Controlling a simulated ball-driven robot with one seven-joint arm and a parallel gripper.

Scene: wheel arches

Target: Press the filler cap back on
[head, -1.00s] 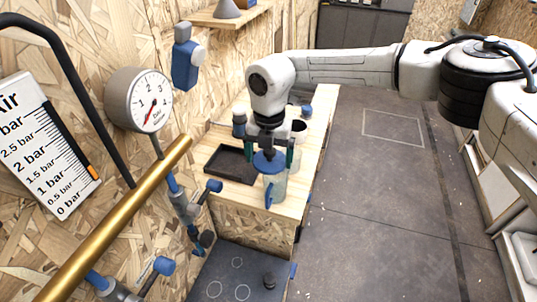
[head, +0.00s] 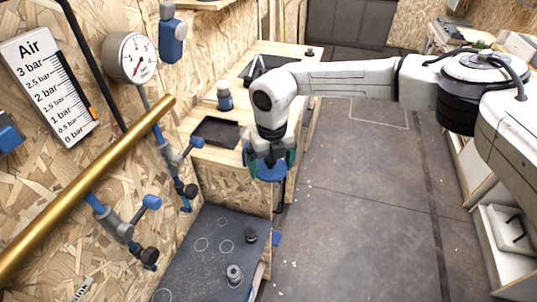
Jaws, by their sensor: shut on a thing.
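My gripper (head: 270,164) is shut on a round blue piece, which looks like the filler cap (head: 269,174). It holds it, roughly level, at the front right corner of the wooden bench, in front of the bench's edge as I see it. No clear jar shows below the blue piece; what lies behind the gripper and wrist is hidden. A grey ribbed fitting (head: 233,273) and a small black knob (head: 250,236) stand on the dark top (head: 205,262) below. I cannot tell which part the cap fits.
The bench holds a black tray (head: 217,132) and a blue-capped bottle (head: 225,97). A brass pipe (head: 90,185) with blue-handled valves (head: 150,203) runs along the left wall beside a gauge (head: 129,57).

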